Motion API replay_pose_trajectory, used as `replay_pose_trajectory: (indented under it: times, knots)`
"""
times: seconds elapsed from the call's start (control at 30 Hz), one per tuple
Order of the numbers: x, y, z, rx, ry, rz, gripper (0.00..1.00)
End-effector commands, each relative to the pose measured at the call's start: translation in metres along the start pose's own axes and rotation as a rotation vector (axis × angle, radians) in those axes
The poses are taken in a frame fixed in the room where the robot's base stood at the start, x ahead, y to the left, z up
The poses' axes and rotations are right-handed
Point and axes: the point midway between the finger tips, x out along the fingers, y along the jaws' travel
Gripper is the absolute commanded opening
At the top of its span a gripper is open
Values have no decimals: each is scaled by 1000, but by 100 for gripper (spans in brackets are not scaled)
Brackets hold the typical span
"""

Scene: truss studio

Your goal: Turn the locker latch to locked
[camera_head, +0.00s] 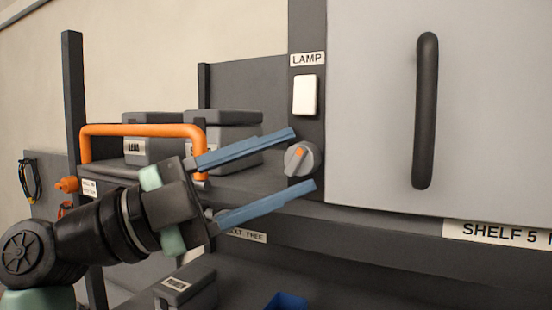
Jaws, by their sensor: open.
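The locker latch (301,158) is a round grey knob with an orange mark, on the dark post left of the grey locker door (375,110). Its raised grip is tilted, with the orange mark toward the upper part. My gripper (305,160) is open, its two long blue fingers pointing right toward the knob. One fingertip shows above the knob and the other below it. I cannot tell whether either finger touches it.
A white lamp switch (306,95) sits above the knob under a LAMP label. A black door handle (425,110) stands out at the right. An orange bar handle (143,131) and dark boxes (222,131) are behind my gripper. A blue bin (287,302) lies below.

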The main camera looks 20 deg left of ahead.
Motion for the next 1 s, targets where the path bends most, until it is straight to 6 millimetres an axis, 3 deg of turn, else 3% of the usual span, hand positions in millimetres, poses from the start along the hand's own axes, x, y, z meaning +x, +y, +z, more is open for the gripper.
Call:
replay_pose_trajectory:
  times: [0.13,0.43,1.0]
  knots:
    - [0,0,0,0,0,0,53]
    - [0,0,0,0,0,1,0]
    - [0,-5,-1,88,-8,114,0]
